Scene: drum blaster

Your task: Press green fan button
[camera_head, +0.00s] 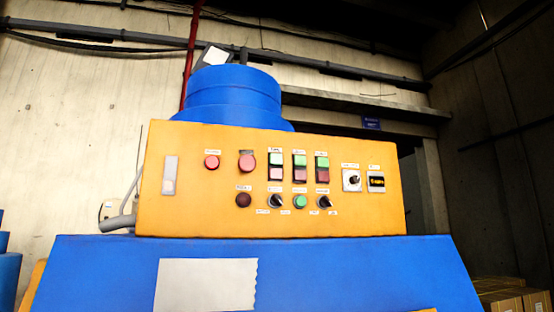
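A yellow-orange control panel (205,210) stands upright on a blue machine body in the middle of the head view. Three two-part switches sit side by side on it, each green or pale green above and red below: left (276,166), middle (299,167) and right (321,168). A round green button (300,201) sits below the middle switch, between two black rotary knobs (276,200) (324,202). The labels are too small to read, so I cannot tell which green button is the fan's. Neither of my grippers is in view.
Round red buttons (212,162) (247,162), a dark red one (243,200), a selector (352,180) and a small display (376,182) share the panel. The blue machine top (350,270) lies in front. Cardboard boxes (512,297) stand at lower right. Nothing blocks the panel's face.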

